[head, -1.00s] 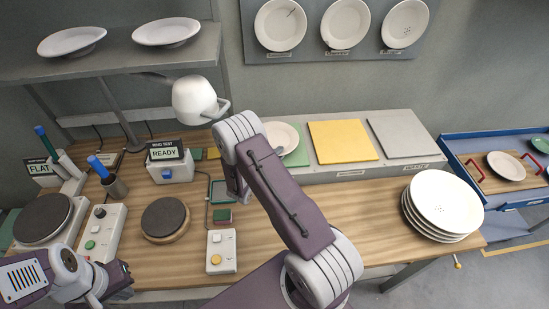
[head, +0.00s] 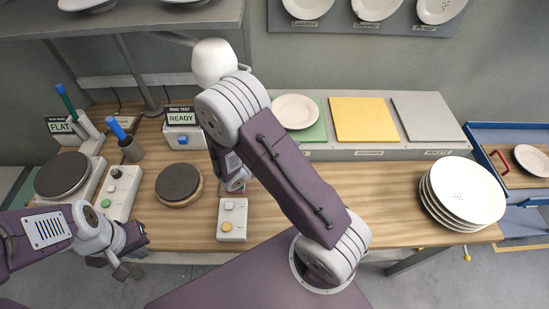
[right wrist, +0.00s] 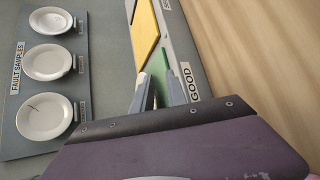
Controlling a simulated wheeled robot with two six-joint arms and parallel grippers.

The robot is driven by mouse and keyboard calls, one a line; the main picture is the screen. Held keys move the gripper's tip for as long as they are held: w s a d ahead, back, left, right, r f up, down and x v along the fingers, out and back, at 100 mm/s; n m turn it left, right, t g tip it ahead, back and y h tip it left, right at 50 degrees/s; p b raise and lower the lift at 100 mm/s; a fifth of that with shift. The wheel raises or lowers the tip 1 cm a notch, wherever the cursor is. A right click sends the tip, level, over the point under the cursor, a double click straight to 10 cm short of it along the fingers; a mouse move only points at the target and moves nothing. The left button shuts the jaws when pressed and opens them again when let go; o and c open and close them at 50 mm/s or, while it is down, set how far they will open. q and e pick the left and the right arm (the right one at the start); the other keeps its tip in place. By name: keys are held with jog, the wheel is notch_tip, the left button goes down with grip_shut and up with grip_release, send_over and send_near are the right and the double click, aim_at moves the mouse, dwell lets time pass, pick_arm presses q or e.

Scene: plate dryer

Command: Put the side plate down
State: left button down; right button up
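The side plate (head: 295,111), small and cream white, lies flat over the green pad (head: 318,131) on the back ledge. My right arm crosses in front of its left side. In the right wrist view the green pad (right wrist: 158,68), beside the GOOD label, shows past my right gripper (right wrist: 160,82). Its two fingers stand apart, with no plate visible between them; the plate is not seen in that view. In the head view the right fingers are hidden behind my arm. My left gripper (head: 138,256) is open and empty at the table's front left.
Yellow pad (head: 365,120) and grey WASTE pad (head: 426,117) lie right of the green one. A plate stack (head: 463,191) stands at the table's right. Fault samples hang on the wall board (right wrist: 85,60).

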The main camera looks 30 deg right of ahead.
jog(key=s+a+m+g+y, duration=0.35)
jog(key=s+g+y, duration=0.25)
jog(key=s, duration=0.5)
jog(key=w+a+r+m+t+y, duration=0.1)
jog(key=w+a+m+t+y, duration=0.1)
jog(key=a+y, duration=0.5)
jog(key=a+m+t, duration=0.1)
jog(key=a+t, duration=0.1)
jog(key=shift+a+r, duration=0.15)
jog(key=shift+a, duration=0.15)
jog(key=shift+s+m, duration=0.15)
jog(key=shift+m, duration=0.1)
